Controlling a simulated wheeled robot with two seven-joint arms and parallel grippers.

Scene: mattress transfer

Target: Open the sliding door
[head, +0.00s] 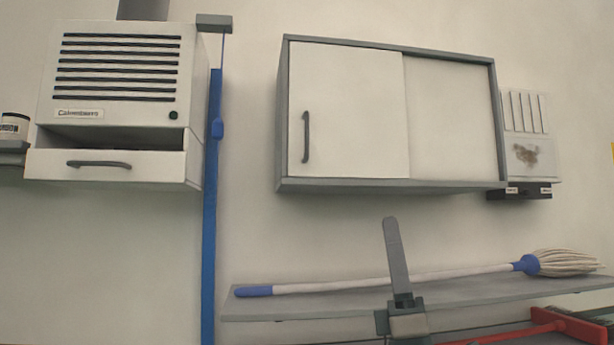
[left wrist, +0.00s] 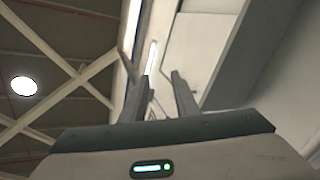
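The white sliding door (head: 352,108) is the left panel of the grey-framed wall cabinet (head: 390,186), with a dark upright handle (head: 306,137) near its left edge. It covers the cabinet's left half, beside a plain right panel (head: 452,120). My left gripper (head: 395,232) points up below the cabinet, in front of the shelf, right of and lower than the handle, not touching it. In the left wrist view my left gripper's two fingers (left wrist: 156,85) stand apart with nothing between them. The handle cannot be made out there. My right gripper is not in view.
A shelf (head: 290,304) below the cabinet bears a mop (head: 555,263). A red-handled tool (head: 540,328) is at lower right. A white vented unit (head: 112,165) with a partly open drawer and a blue upright bar (head: 209,240) stand left. A small panel (head: 530,150) hangs right.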

